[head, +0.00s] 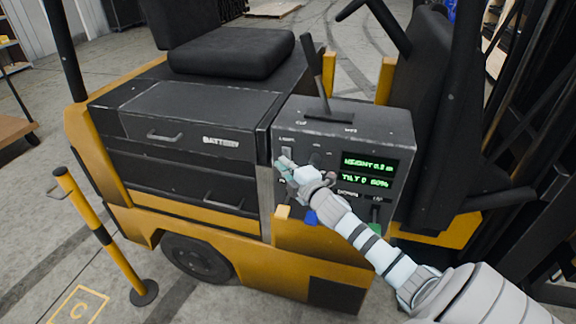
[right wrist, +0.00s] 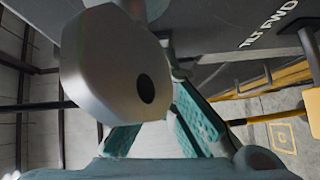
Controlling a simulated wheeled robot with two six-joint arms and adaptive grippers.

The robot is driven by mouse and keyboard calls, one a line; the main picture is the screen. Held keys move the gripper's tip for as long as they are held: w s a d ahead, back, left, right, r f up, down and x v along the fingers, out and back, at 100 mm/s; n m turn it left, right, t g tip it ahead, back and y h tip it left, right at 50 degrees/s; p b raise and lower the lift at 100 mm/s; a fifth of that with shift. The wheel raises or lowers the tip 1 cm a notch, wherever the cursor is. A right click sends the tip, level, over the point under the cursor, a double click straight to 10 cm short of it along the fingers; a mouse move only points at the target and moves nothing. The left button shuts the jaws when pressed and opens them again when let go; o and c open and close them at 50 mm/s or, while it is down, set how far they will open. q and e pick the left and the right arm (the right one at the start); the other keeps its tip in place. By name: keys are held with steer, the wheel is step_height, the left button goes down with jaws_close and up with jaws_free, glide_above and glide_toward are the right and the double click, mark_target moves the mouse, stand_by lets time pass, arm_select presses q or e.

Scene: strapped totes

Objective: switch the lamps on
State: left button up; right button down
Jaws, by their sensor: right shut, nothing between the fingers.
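The control box (head: 345,130) of a yellow and black forklift stands right of centre in the head view. Near its upper left corner is a small pale switch (head: 287,153) under a label that seems to read LIGHT. My right gripper (head: 281,164) is shut and empty, with its tips at the box's left side, just below that switch. I cannot tell whether they touch. In the right wrist view, the teal fingers (right wrist: 172,88) are partly hidden behind a large grey part with a dark hole. No lit lamp shows. My left gripper is not in view.
Green displays (head: 368,164) read a height and a tilt. A tall black lever (head: 315,65) rises from the box top. Colored knobs (head: 311,217) sit low, near my right arm. A black battery drawer (head: 190,118) lies left.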

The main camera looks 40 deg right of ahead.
steer(key=s+a+f+b, duration=0.1)
steer(key=s+a, duration=0.4)
steer(key=s, duration=0.7)
steer(key=shift+d+f, duration=0.1)
